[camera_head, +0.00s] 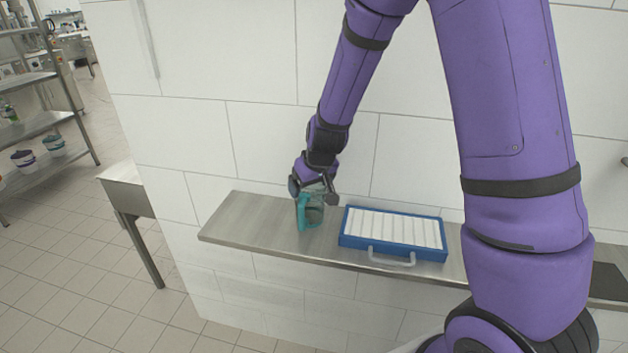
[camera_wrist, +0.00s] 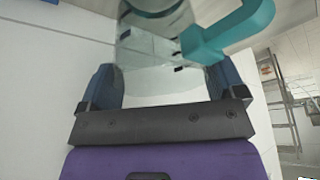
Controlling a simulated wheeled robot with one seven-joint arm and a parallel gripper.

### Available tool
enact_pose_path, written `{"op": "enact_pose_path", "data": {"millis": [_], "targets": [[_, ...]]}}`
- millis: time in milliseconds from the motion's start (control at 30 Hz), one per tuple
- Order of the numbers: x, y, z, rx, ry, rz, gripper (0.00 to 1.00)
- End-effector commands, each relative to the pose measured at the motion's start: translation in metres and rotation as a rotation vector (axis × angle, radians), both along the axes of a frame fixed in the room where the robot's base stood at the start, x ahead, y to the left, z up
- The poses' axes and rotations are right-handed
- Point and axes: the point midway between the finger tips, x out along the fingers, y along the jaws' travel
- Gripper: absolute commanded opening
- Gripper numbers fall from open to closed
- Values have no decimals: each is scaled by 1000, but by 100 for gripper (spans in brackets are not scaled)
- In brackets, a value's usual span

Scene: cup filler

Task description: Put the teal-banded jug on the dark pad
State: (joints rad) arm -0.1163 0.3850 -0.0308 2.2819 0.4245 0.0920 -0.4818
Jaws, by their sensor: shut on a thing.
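The teal-banded jug (camera_head: 312,211) is a clear vessel with a teal handle, over the left part of the steel shelf (camera_head: 235,224). In the wrist view the jug (camera_wrist: 150,45) lies between the two fingers, its teal handle toward the right. My gripper (camera_head: 316,190) is shut on the jug's body from above and behind; it also shows in the wrist view (camera_wrist: 165,88). I cannot tell whether the jug's base touches the shelf. A dark flat patch (camera_head: 608,280) at the shelf's right end may be the dark pad; my arm partly hides that area.
A blue case (camera_head: 350,241) with white slats and a grey handle lies on the shelf just right of the jug. A tiled wall (camera_head: 260,130) stands behind. A steel table (camera_head: 128,190) and a rack (camera_head: 45,120) with tubs are at left.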

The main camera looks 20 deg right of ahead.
Motion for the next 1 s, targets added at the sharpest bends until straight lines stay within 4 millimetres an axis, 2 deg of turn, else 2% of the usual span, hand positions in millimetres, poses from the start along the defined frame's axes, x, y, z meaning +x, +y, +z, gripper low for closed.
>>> {"op": "enact_pose_path", "data": {"millis": [367,400,433,767,1000], "targets": [[0,0,-3,0,-1,0,48],[0,0,-3,0,-1,0,96],[0,0,-3,0,-1,0,100],[0,1,2,0,-3,1,100],[-12,-1,32,1,-6,3,100]]}}
